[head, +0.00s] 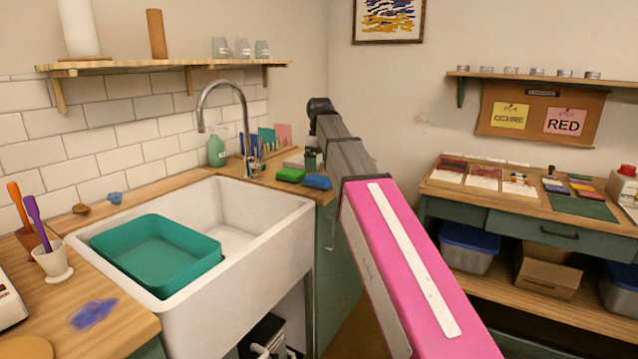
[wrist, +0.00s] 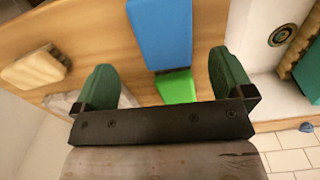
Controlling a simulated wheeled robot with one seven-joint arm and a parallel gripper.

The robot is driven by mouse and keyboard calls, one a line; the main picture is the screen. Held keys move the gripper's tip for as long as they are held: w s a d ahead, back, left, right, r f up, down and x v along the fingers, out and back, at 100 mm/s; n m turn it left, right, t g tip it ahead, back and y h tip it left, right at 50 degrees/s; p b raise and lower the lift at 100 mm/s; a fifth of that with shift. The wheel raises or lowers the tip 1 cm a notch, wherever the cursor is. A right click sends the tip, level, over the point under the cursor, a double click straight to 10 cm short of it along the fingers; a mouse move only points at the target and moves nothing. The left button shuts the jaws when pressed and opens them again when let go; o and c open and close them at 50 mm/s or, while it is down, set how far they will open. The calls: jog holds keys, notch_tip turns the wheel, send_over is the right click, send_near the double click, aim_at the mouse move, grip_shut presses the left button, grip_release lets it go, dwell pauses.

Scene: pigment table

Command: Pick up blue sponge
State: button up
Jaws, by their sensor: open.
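The blue sponge (head: 317,181) lies on the wooden counter right of the sink, near the counter's end. In the wrist view the blue sponge (wrist: 162,35) shows at the top middle, ahead of my gripper (wrist: 165,80). My gripper is open, its two green fingers wide apart with nothing held between them.
The white sink (head: 283,228) holds a teal tray (head: 150,243). A faucet (head: 243,110), soap bottle (head: 216,150) and upright cards (head: 283,135) stand behind. A tan block (wrist: 35,68) lies left of the gripper in the wrist view. A pigment table (head: 480,200) stands to the right.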

aim_at(317, 177)
jog(key=shift+a+f, duration=0.2)
jog(key=shift+f, duration=1.35)
jog(key=shift+a+f, duration=0.2)
jog(key=shift+f, duration=1.35)
jog(key=c, duration=1)
